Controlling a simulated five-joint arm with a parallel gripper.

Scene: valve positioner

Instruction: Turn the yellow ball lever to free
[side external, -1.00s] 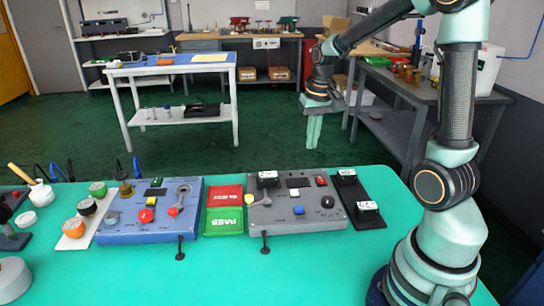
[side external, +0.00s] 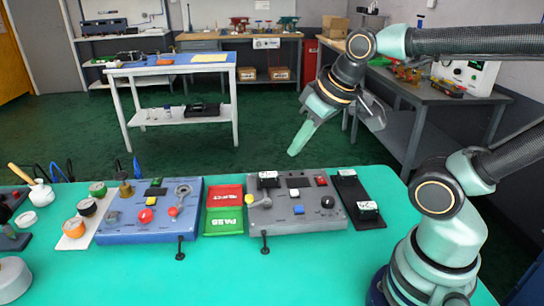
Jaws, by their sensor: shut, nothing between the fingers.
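Red and green trays (side external: 223,221) lie between the units. A black strip (side external: 350,192) with white-topped blocks is right of the grey unit. A white board (side external: 70,243) with coloured pots stands left. Short black-knobbed stalks (side external: 181,240) stand at the units' front edges. The front mat is clear.

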